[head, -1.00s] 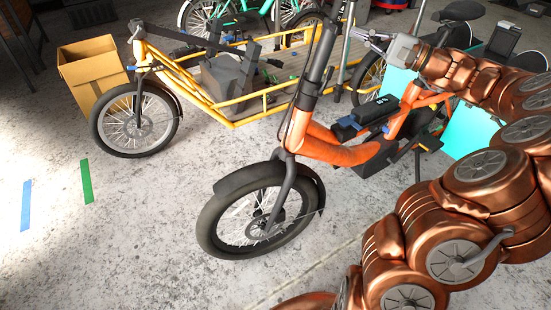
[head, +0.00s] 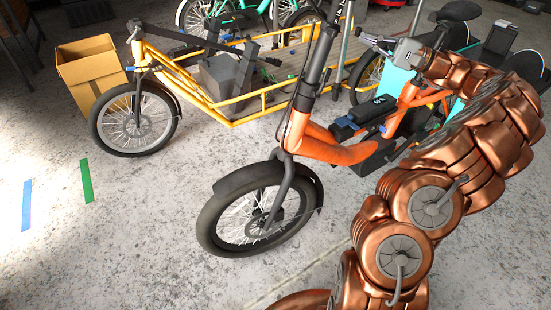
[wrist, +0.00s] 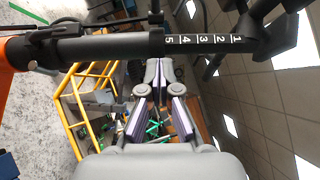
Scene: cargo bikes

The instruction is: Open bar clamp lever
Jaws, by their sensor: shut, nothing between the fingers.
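The orange cargo bike (head: 335,148) stands in the middle of the head view. Its black steering post (head: 318,60) rises toward the top edge. In the wrist view the black post (wrist: 105,50) runs across the top, with white numbers 5 to 1 along it. A dark collar (wrist: 156,38) sits around the post by the 5. In the head view my gripper (head: 372,42) is right of the post.
A yellow cargo bike (head: 235,110) with a grey box on its bed stands behind on the left. A cardboard box (head: 90,70) is at its far left. A black battery unit (head: 362,116) is on the orange frame.

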